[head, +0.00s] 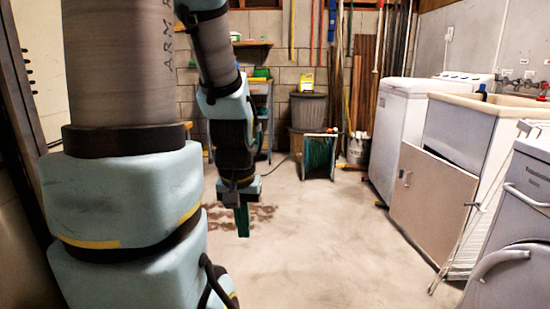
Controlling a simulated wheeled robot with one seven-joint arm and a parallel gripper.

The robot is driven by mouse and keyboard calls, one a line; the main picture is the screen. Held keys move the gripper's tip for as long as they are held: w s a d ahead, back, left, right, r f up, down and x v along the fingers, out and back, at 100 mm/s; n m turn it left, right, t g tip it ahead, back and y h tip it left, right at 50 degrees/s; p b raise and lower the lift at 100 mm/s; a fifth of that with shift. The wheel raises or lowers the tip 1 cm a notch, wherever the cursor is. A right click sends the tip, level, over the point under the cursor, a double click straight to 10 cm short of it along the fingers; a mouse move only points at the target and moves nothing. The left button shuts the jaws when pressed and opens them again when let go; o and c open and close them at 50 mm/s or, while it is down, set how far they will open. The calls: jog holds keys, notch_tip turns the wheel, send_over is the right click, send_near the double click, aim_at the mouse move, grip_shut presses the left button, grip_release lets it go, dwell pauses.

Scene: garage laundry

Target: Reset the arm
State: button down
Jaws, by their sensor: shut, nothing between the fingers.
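My arm reaches forward and hangs down on the left side of the head view. My gripper (242,220) points down over the open concrete floor. Its green fingers are together, with nothing held between them. My large arm links cover much of the left part of the view.
A washing machine (410,108), a sink cabinet (432,205) and a grey appliance (512,225) line the right side. A folded white rack (485,215) leans there. A green hose reel (319,156) and a grey bin (308,112) stand at the back. The middle floor (320,235) is clear.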

notch_tip(320, 180, up, 24)
jog(key=p, duration=2.2)
jog(key=shift+f, duration=0.25)
